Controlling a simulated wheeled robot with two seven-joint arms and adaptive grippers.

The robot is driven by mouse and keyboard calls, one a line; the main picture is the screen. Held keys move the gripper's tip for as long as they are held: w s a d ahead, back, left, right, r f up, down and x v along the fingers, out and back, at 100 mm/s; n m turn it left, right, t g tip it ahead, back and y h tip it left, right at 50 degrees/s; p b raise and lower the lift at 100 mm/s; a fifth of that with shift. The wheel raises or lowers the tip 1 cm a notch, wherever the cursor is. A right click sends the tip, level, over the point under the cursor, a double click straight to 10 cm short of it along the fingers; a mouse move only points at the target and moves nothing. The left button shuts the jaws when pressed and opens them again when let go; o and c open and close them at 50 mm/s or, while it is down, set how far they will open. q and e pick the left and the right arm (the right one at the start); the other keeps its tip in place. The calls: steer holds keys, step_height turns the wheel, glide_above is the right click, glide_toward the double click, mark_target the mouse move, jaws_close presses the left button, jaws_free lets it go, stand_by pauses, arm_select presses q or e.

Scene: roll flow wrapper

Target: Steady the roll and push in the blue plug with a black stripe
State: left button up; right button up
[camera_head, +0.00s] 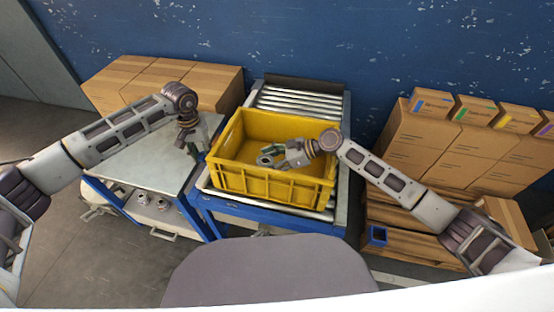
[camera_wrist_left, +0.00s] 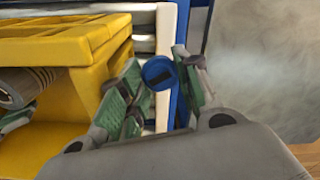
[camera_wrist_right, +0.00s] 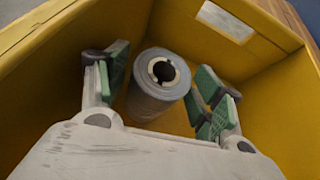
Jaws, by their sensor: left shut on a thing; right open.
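The roll (camera_wrist_right: 160,85) is a grey cylinder with a hollow core in the yellow crate (camera_head: 262,186). In the right wrist view its open end faces up towards the camera. My right gripper (camera_wrist_right: 160,92) is open inside the crate, with one finger on each side of the roll. Whether the fingers touch it I cannot tell. My left gripper (camera_wrist_left: 160,80) is shut on the blue plug (camera_wrist_left: 159,72), whose face has a black stripe. It holds the plug outside the crate, near the crate's left side in the head view (camera_head: 192,147).
The crate stands on a roller conveyor (camera_head: 300,103) with a blue frame. A grey-topped table (camera_head: 150,165) is on the left. Stacked cardboard boxes (camera_head: 425,140) are on the right, with a small blue bin (camera_head: 377,236) below. The crate walls surround my right gripper.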

arm_select(q)
steer(key=shift+f, duration=0.15)
arm_select(e)
steer(key=shift+w+a+f, duration=0.1)
steer(key=shift+a+f, duration=0.25)
steer(key=shift+a, duration=0.3)
steer(key=shift+c, duration=0.3)
steer(key=c, duration=1)
arm_select(q)
steer(key=shift+w, duration=0.1)
